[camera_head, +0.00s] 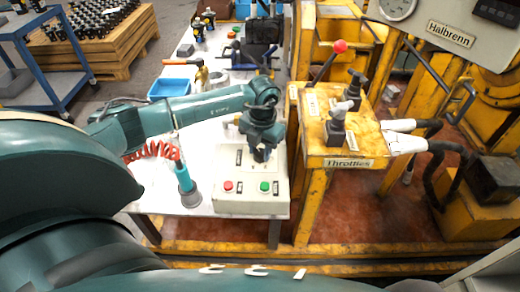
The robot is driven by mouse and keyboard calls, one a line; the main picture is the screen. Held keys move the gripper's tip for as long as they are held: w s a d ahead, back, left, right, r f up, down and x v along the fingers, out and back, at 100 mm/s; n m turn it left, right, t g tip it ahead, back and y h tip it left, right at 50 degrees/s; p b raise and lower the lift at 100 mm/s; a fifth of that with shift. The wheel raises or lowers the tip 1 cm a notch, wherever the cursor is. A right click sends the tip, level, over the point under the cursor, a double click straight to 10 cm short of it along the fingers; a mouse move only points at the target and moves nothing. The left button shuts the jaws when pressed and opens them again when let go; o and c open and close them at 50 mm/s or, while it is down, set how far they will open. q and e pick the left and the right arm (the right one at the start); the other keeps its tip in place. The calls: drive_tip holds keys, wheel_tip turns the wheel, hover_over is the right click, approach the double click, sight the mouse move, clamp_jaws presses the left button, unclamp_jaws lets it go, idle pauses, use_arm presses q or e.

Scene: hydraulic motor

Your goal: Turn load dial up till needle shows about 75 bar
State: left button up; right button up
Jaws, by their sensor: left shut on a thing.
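My left gripper (262,155) reaches down over the top of the grey control box (246,204) and is shut on the load dial there. The dial is mostly hidden by the gripper. The box has a red button and a green button on its front part. A round white gauge (397,7) is on the panel at the top right, cut off by the picture's upper edge. Its needle is too small to read. My right gripper is not in view.
A yellow throttle stand (340,140) with black levers and a red-knobbed lever stands just right of the box. A teal-and-grey cylinder (187,186) stands left of the box. A blue tray (168,88) and tools lie further back on the white table (170,203).

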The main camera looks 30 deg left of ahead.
use_arm(q)
drive_tip(key=shift+f+m+b, duration=0.1)
drive_tip(key=shift+m+b, duration=0.5)
drive_tip(key=shift+m, duration=0.6)
drive_tip(key=m+b, duration=0.1)
drive_tip(key=m, duration=0.1)
drive_tip(key=shift+m, duration=0.3)
drive_tip(key=m+b, duration=0.1)
drive_tip(key=m, duration=0.2)
drive_tip(key=shift+b, duration=0.35)
drive_tip(key=shift+a+m+t+b, duration=0.1)
drive_tip(key=shift+m+t+b, duration=0.3)
drive_tip(key=shift+m, duration=0.9)
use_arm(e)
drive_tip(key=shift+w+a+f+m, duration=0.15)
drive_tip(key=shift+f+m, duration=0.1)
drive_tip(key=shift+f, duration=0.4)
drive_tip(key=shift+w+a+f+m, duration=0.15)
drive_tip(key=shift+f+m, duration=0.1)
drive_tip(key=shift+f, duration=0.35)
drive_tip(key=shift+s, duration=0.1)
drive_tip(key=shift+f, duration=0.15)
use_arm(q)
drive_tip(key=o, duration=1)
